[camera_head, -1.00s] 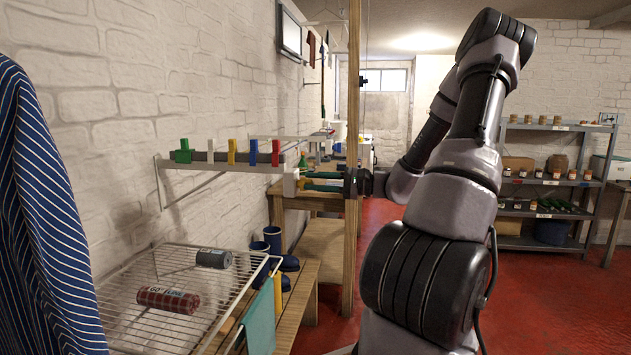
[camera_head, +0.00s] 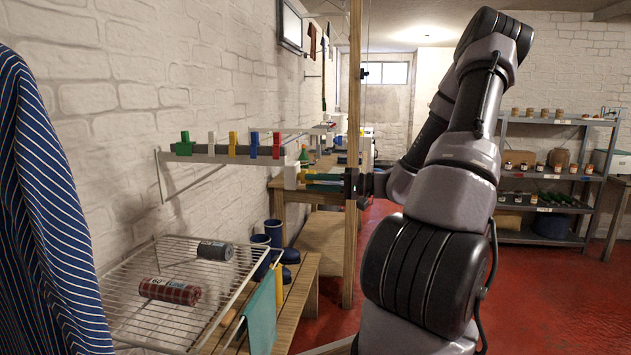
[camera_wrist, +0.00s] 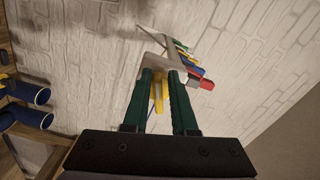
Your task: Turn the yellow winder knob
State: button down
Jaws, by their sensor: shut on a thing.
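My gripper (camera_head: 304,182) reaches left past the wooden post, its green fingers at the white block near the end of the wall rail. In the wrist view my gripper (camera_wrist: 160,72) has its two green fingers on either side of a yellow part, the winder knob (camera_wrist: 157,97). The fingers are shut on it. The knob is mostly hidden by the fingers in the head view. The white block (camera_head: 291,174) is just beyond the fingertips.
A wall rail (camera_head: 215,158) carries several coloured pegs. A wooden post (camera_head: 352,130) stands close to my wrist. Below are a wire rack (camera_head: 140,318) with two rolls, a bench (camera_head: 296,300) and blue boots (camera_head: 274,235). Red floor is open at right.

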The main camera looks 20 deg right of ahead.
jog(key=n, duration=0.4)
jog(key=w+d+n, duration=0.1)
jog(key=n, duration=0.3)
jog(key=w+f+n, duration=0.1)
jog(key=n, duration=0.3)
jog(key=shift+d+n, duration=0.15)
jog(key=shift+n, duration=0.15)
dwell(0.4)
jog(key=c, duration=1)
grip_release()
jog(key=shift+o, duration=0.6)
jog(key=shift+f, duration=0.1)
jog(key=shift+s, duration=0.1)
jog(key=shift+d+f, duration=0.1)
